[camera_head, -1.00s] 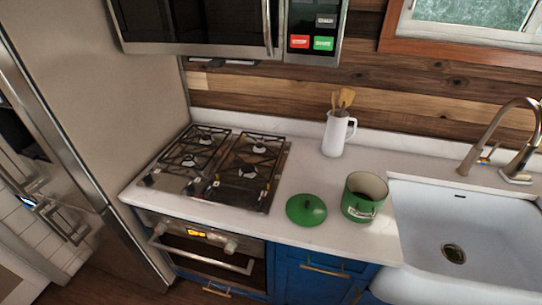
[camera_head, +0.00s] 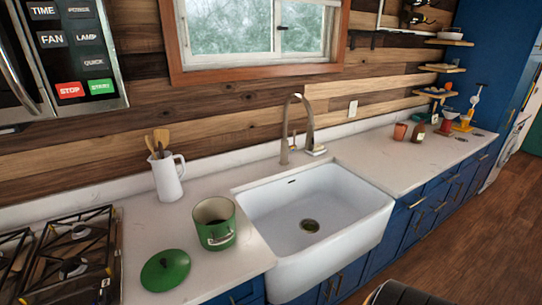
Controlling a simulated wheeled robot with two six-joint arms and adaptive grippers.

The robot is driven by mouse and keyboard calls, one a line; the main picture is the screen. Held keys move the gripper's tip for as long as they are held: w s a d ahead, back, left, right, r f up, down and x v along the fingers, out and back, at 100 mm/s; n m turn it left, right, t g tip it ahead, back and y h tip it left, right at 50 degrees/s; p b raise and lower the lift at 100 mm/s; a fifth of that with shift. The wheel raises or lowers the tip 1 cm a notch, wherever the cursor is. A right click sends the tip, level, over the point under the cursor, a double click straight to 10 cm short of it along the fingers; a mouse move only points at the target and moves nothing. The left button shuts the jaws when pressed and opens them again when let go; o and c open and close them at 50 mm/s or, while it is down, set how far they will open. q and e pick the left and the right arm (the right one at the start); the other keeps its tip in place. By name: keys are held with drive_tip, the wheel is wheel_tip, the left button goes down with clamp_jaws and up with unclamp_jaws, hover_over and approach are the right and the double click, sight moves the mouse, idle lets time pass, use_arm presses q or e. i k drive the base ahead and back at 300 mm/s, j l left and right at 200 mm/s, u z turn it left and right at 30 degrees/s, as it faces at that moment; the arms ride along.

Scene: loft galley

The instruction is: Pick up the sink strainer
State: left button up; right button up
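A round metal drain piece with a dark centre (camera_head: 310,225) sits in the floor of the white sink (camera_head: 262,215). It is the only thing in view that looks like a sink strainer. It is too small to tell whether the strainer is a separate part lying in the drain. The sink is otherwise empty.
A tall faucet (camera_head: 309,125) stands behind the sink. Left of it are a green pot (camera_head: 217,232), its lid (camera_head: 165,270), a white utensil pitcher (camera_head: 167,180) and the stove (camera_head: 75,265).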

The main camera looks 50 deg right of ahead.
sight(310, 226)
drive_tip(key=z, duration=1.85)
drive_tip(key=u, duration=0.35)
drive_tip(key=i+l+u, duration=0.15)
drive_tip(key=u, duration=0.2)
drive_tip(key=l+u, duration=0.1)
drive_tip(key=u, duration=0.25)
drive_tip(key=i+l+u, duration=0.2)
drive_tip(key=l, duration=0.4)
drive_tip(key=i+l+u, duration=0.2)
drive_tip(key=l, duration=0.4)
drive_tip(key=l+u, duration=0.2)
drive_tip(key=l, duration=0.4)
drive_tip(key=i+l+u, duration=0.2)
drive_tip(key=l, duration=0.45)
drive_tip(key=k, duration=0.1)
